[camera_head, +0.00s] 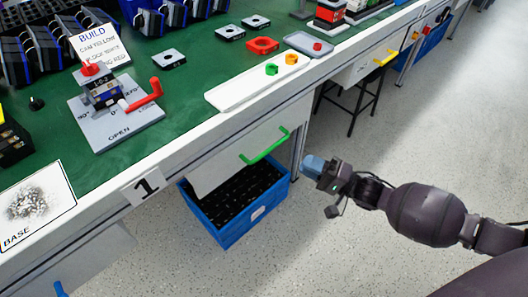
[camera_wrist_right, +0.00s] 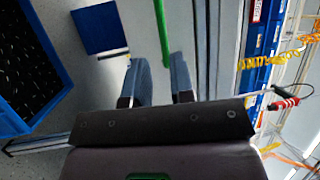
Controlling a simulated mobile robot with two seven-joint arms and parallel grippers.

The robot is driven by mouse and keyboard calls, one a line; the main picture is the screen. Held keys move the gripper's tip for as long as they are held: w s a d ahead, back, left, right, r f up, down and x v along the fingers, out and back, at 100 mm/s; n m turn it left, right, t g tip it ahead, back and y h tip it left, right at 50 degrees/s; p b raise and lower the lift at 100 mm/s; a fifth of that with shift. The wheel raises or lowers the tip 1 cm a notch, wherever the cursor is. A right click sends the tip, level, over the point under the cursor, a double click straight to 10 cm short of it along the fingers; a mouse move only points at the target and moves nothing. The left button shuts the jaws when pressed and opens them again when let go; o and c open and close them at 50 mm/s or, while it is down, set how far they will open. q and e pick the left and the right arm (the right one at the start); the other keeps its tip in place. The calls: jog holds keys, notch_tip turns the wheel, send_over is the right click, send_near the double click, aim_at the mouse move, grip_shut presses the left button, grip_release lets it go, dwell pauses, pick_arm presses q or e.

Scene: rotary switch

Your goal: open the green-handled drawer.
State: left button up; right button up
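The green handle (camera_head: 265,147) is on a pale drawer front (camera_head: 215,172) under the bench edge, above a blue crate. The drawer looks shut. My right gripper (camera_head: 313,167) is to the right of the handle, apart from it in the head view. In the right wrist view the green handle (camera_wrist_right: 162,32) runs as an upright bar ahead of the fingertips. My right gripper (camera_wrist_right: 160,72) shows two blue-grey fingers there with a gap between them; it is open and holds nothing. My left gripper is not in view.
The blue crate (camera_head: 234,235) stands on the floor below the drawer. A bench leg (camera_head: 298,150) is close to my right gripper. A yellow handle (camera_head: 385,58) is farther right and a blue handle (camera_head: 60,289) at lower left. The floor in front is clear.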

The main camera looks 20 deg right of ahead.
aim_at(272, 146)
jog(key=b+x, duration=0.1)
jog(key=x, duration=0.9)
jog(key=shift+w+a+r+b, duration=0.15)
jog(key=shift+w+a+b, duration=0.1)
jog(key=shift+w+b, duration=0.1)
grip_shut()
jog(key=shift+s, duration=0.1)
